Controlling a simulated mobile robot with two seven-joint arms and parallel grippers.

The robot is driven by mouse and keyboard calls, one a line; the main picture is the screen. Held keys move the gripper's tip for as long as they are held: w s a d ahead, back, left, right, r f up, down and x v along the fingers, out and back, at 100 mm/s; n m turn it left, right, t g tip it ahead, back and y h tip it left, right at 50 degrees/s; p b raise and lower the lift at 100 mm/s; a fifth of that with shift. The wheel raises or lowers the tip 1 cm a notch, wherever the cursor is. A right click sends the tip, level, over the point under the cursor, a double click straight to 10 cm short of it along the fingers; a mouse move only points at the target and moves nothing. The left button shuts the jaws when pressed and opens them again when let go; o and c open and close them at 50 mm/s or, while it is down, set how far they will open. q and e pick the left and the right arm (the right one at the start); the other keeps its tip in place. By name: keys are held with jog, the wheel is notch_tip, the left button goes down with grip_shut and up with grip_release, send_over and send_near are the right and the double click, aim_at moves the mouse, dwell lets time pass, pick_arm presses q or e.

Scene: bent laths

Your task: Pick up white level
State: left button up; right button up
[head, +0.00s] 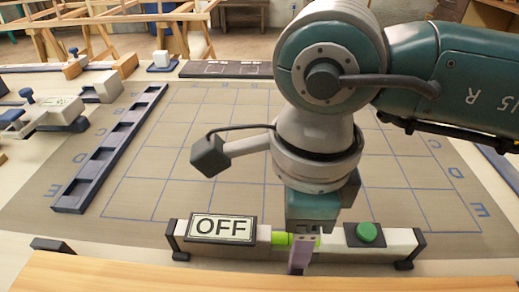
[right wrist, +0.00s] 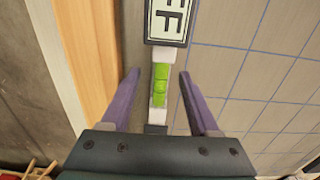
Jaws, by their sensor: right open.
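The white level (head: 403,240) lies across the front of the mat, with black end caps, an OFF display (head: 222,228), a green vial and a green button (head: 367,232). In the right wrist view the level (right wrist: 160,50) runs lengthwise, with the green vial (right wrist: 160,84) between my fingers. My right gripper (head: 303,260) is above the middle of the level. Its two purple fingers (right wrist: 160,73) are open, one on each side of the level, with gaps visible. The gripper hides part of the level in the head view. My left gripper is not in view.
A grid-marked mat (head: 150,185) covers the table. A dark slotted rail (head: 110,150) lies at left, with clamps (head: 50,115) beyond it. A wooden edge (head: 250,272) runs along the front, close to the level. The left half of the grid is clear.

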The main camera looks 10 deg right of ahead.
grip_shut()
dwell(0.5)
dwell(0.9)
